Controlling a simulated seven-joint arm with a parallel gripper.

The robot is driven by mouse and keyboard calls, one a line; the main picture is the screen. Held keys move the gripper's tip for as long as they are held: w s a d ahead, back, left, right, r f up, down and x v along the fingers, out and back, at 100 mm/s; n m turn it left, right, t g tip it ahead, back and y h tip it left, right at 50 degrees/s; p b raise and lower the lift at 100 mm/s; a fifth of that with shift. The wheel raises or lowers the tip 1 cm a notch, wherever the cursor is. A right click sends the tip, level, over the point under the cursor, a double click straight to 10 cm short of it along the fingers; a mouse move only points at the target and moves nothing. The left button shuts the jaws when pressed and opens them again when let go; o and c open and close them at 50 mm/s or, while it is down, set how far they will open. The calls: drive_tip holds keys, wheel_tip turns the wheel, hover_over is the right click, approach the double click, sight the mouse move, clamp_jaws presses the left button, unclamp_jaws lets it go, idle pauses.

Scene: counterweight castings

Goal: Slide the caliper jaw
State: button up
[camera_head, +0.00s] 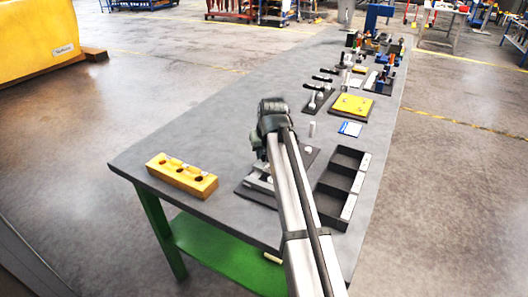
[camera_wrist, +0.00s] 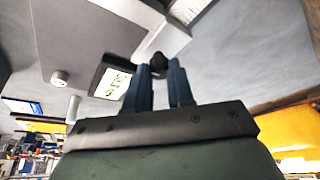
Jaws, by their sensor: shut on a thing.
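The caliper (camera_head: 258,184) lies on a dark base plate (camera_head: 243,190) near the front of the bench, partly hidden behind my arm. In the wrist view its digital display (camera_wrist: 115,83) shows dark digits that I cannot read surely, beside a pale metal part (camera_wrist: 172,42) of the caliper. A dark round knob (camera_wrist: 157,60) sits between my fingertips. My gripper (camera_wrist: 160,72) is shut on this knob, with one blue-grey finger on each side. In the head view my gripper (camera_head: 259,160) points down over the caliper and its fingertips are hard to make out.
A yellow block with holes (camera_head: 182,177) stands to the left on the grey bench (camera_head: 215,125). A dark compartment tray (camera_head: 327,205) is close on the right. A yellow plate (camera_head: 351,107), a blue-and-white card (camera_head: 350,129) and several fixtures stand farther back. The bench's left middle is clear.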

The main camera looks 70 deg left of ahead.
clamp_jaws()
drive_tip(key=shift+w+a, duration=0.7)
drive_tip(key=o, duration=0.8)
unclamp_jaws()
drive_tip(key=shift+c, duration=0.2)
drive_tip(key=shift+d+r, duration=0.1)
drive_tip(key=v, duration=1.3)
drive_tip(key=shift+r, duration=0.3)
